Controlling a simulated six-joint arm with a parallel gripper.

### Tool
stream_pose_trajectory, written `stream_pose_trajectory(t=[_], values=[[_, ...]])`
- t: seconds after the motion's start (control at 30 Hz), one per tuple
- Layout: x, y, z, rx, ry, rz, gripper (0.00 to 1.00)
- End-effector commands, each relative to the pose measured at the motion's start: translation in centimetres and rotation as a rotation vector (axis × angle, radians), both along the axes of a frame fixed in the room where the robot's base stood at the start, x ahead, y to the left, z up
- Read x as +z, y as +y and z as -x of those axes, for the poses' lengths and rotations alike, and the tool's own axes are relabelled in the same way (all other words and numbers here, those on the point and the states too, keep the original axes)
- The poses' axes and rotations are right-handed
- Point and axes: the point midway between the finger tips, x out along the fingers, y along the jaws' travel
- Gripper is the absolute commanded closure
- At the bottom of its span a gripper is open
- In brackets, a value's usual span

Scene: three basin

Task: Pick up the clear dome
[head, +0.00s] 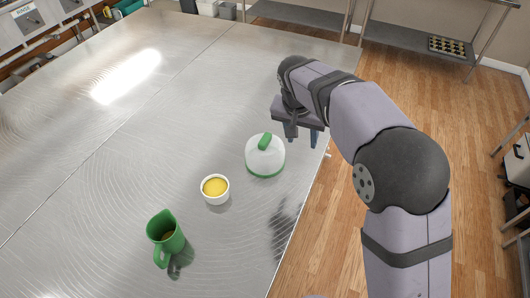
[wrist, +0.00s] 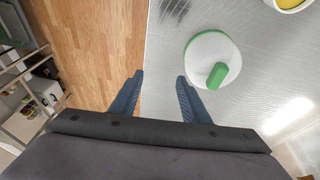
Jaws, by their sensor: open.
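The clear dome (head: 265,158) stands on the metal table, with a whitish body, a green handle on top and a green rim at its base. In the wrist view the dome (wrist: 203,50) lies ahead and to the right of the fingers, with its green handle toward me. My gripper (head: 302,139) is open and empty near the table's right edge, to the right of the dome and apart from it.
A white ramekin with yellow contents (head: 215,189) stands left of and nearer than the dome. A green jug (head: 166,236) stands further toward the front left. The metal table (head: 110,165) is clear to the left and back. The wooden floor (head: 325,240) lies beyond the right edge.

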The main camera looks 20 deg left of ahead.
Motion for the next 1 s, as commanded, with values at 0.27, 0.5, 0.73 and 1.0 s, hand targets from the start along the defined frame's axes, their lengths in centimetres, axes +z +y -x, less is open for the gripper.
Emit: stream_pose_trajectory(t=[0.27, 0.5, 0.73, 1.0], values=[[-0.3, 10.0, 0.6, -0.011, -0.086, -0.046, 0.58], [-0.1, 12.2, 1.0, -0.020, -0.106, -0.062, 0.58], [-1.0, 12.1, 0.5, -0.021, -0.105, -0.060, 0.58], [-2.1, 12.1, 0.1, -0.021, -0.106, -0.062, 0.58]])
